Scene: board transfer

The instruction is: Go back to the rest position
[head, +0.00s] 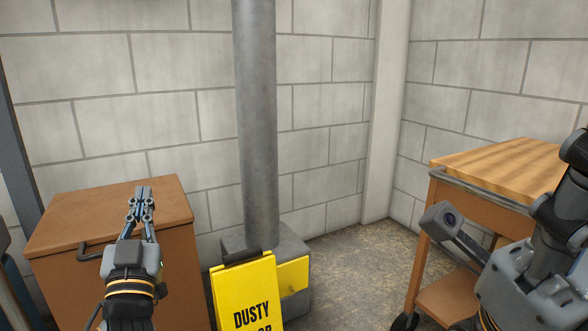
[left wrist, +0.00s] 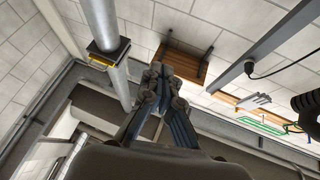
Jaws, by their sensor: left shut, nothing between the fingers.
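My left gripper (head: 144,192) points up in the head view, in front of the brown cabinet. Its fingers are together and nothing is between them. In the left wrist view the same closed fingers (left wrist: 160,75) stand in the middle, with no object held. My right arm (head: 545,235) comes in at the right edge of the head view, bent in front of the wooden table. Its gripper fingers do not show.
A brown cabinet (head: 60,222) stands at the left. A grey pipe (head: 257,120) rises behind a yellow sign (head: 245,292) reading "DUSTY". A wooden-topped table (head: 500,165) stands at the right. Bare floor (head: 355,265) shows between the sign and the table.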

